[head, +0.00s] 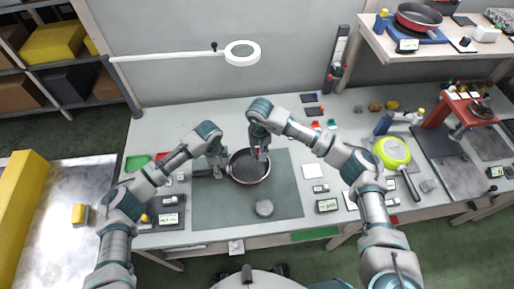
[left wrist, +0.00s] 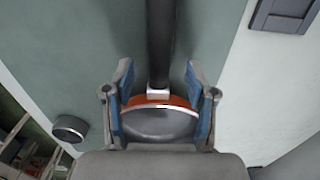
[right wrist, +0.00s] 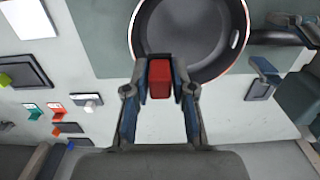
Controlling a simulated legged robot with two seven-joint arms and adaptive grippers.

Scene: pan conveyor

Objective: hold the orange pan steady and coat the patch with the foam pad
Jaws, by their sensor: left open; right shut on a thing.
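The orange pan (head: 247,179) lies on the dark green mat (head: 285,190), with a dark inside and a thin orange outer edge. Its black handle (left wrist: 161,40) points left in the head view. My left gripper (head: 221,170) is open at the handle, one finger on each side in the left wrist view (left wrist: 159,75). My right gripper (head: 262,155) is shut on a red block (right wrist: 159,79), which I take to be the foam pad or its grip. It is over the pan near the rim. The block's underside is hidden, and I cannot make out the patch.
A grey round puck (head: 264,208) sits on the mat in front of the pan. A green pan (head: 391,151) and a red stand (head: 470,108) are to the right. Small labelled boxes line the mat's sides. A magnifier lamp (head: 242,53) reaches over the back.

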